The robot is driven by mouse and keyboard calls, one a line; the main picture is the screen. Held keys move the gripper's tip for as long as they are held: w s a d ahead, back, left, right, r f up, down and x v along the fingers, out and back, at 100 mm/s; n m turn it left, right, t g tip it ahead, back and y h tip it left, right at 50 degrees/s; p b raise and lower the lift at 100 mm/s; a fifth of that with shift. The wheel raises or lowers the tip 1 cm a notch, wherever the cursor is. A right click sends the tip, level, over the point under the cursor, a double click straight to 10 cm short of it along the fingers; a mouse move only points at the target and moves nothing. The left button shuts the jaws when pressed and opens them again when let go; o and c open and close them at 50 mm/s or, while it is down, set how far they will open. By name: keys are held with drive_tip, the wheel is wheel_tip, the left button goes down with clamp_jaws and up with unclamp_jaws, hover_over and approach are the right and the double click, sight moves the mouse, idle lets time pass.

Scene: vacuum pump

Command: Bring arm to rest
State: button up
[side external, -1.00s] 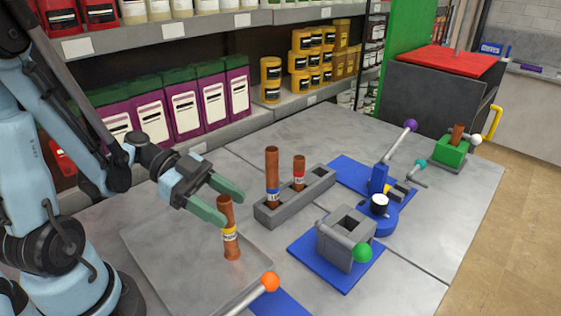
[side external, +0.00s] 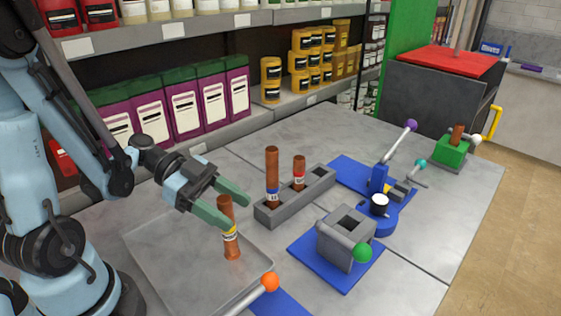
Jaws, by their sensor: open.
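My gripper (side external: 239,209) has green fingers that are spread open. It is above the left part of the table, and its fingertips are close to the top of a brown tube (side external: 232,243) with a yellow label. That tube stands upright on a shallow grey tray (side external: 160,256). In this view one finger overlaps the tube's edge; I cannot tell whether it touches. The gripper holds nothing that I can see.
A grey rack (side external: 322,191) holds two more brown tubes. A grey block with a green-knobbed lever (side external: 346,240) and a blue lever device (side external: 380,213) stand to the right. An orange-knobbed lever (side external: 269,282) is in front. Shelves line the back.

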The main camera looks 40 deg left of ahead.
drive_tip(key=shift+w+d+f, duration=0.15)
drive_tip(key=shift+d+f, duration=0.05)
drive_tip(key=shift+d, duration=0.35)
drive_tip(key=shift+w+d+r, duration=0.1)
drive_tip(key=shift+r, duration=3.7)
drive_tip(key=shift+w+r+n+t+y, duration=0.95)
drive_tip(key=shift+w+n+t+y, duration=1.05)
drive_tip(key=shift+w+n+t, duration=1.45)
drive_tip(key=w+d+r+n+y, duration=0.1)
drive_tip(key=w+r+n+y, duration=0.2)
drive_tip(key=r, duration=0.6)
drive_tip(key=shift+w+t+y, duration=0.45)
drive_tip(key=shift+w+y, duration=0.15)
drive_tip(key=shift+w, duration=0.3)
